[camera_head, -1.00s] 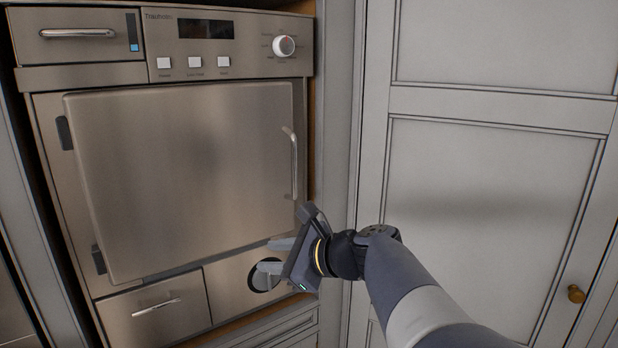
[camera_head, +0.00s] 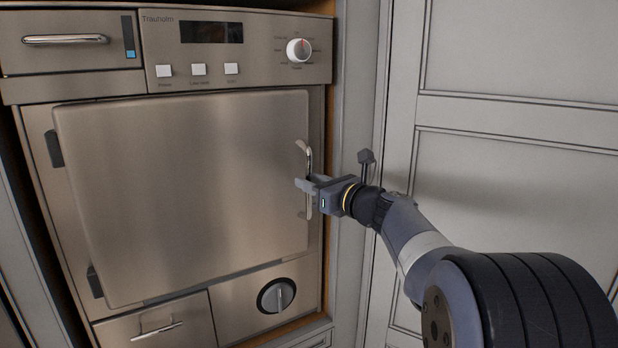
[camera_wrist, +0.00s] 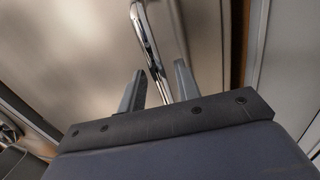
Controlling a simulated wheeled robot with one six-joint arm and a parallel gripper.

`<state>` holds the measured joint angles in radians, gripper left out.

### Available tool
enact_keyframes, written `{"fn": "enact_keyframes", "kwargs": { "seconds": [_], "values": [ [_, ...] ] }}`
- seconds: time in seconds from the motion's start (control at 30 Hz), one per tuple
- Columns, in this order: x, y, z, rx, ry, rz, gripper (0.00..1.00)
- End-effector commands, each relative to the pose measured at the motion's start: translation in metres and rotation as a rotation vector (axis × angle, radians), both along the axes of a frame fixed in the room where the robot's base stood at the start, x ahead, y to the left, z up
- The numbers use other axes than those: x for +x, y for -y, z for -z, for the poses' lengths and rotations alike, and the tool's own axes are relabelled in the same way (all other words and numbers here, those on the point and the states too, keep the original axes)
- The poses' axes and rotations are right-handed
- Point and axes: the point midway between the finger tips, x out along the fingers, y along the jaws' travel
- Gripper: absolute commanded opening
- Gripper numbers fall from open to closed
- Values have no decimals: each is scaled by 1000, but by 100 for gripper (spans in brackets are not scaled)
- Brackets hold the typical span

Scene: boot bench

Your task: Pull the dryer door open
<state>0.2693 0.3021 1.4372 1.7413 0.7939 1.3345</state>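The dryer door (camera_head: 190,190) is a brushed-metal square panel with hinges on its left side, and it looks shut. Its upright chrome handle (camera_head: 308,157) is on the right edge. My gripper (camera_head: 308,184) is at the handle's middle in the head view. In the wrist view the handle (camera_wrist: 148,40) runs down between the two fingers of my gripper (camera_wrist: 158,85). The fingers are apart, with gaps beside the bar.
Above the door is a panel with a dial (camera_head: 299,50) and white buttons. A drawer (camera_head: 155,322) and a round knob (camera_head: 277,295) sit below. A grey cabinet door (camera_head: 515,200) stands close on the right, behind my arm.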

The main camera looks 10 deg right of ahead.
Motion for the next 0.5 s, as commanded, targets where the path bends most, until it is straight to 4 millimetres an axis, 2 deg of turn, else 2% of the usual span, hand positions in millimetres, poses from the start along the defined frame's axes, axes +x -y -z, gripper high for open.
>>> {"fn": "enact_keyframes", "kwargs": {
  "seconds": [0.2,0.47,0.5],
  "values": [
    [13,-8,0,0,-1,0,32],
    [14,-8,1,-1,0,1,32],
    [14,-8,1,-1,0,1,29]
  ]
}}
